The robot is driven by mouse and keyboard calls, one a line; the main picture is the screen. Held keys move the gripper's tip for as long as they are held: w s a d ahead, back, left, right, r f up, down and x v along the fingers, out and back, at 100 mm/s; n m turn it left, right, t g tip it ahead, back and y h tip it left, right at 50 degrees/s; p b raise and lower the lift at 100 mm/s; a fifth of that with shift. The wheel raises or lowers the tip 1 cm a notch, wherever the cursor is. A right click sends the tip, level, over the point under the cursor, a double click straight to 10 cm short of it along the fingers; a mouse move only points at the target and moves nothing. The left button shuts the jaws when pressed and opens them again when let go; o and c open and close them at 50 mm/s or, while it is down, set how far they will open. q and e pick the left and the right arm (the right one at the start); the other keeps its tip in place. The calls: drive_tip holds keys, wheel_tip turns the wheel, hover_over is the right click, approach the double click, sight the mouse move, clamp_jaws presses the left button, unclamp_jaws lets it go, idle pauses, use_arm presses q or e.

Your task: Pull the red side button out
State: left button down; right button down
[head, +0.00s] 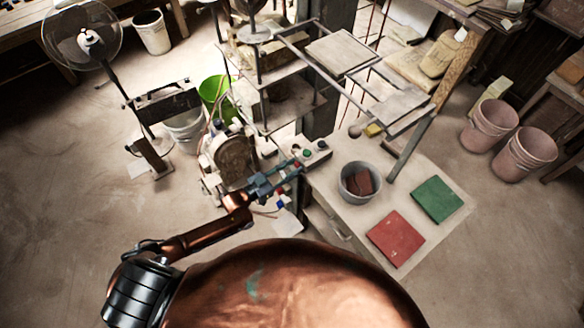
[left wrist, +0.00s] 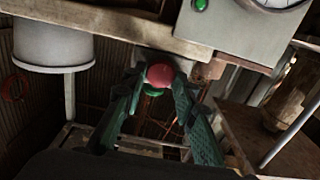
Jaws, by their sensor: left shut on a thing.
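The red side button (left wrist: 160,75) shows in the left wrist view as a round red knob between my fingertips, below the edge of the grey control box (left wrist: 236,35). My left gripper (head: 291,168) reaches the near left side of the control box in the head view. Its two green-grey fingers (left wrist: 157,82) are shut on the red button, one on each side. The button's stem and how far it stands out are hidden. My right gripper is in neither view.
A green button (left wrist: 201,4) sits on the box face. A grey pot (head: 346,184) with brown pieces, a red tile (head: 396,239) and a green tile (head: 437,199) rest on the bench. The press frame (head: 345,55) stands behind.

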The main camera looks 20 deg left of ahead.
use_arm(q)
drive_tip(key=shift+s+a, duration=0.4)
drive_tip(key=shift+s, duration=0.1)
drive_tip(key=shift+f, duration=0.1)
drive_tip(key=c, duration=1.6)
unclamp_jaws()
drive_tip(key=shift+s+a, duration=0.1)
drive_tip(key=shift+o, duration=0.3)
drive_tip(key=v, duration=1.1)
drive_tip(key=shift+s+a, duration=0.3)
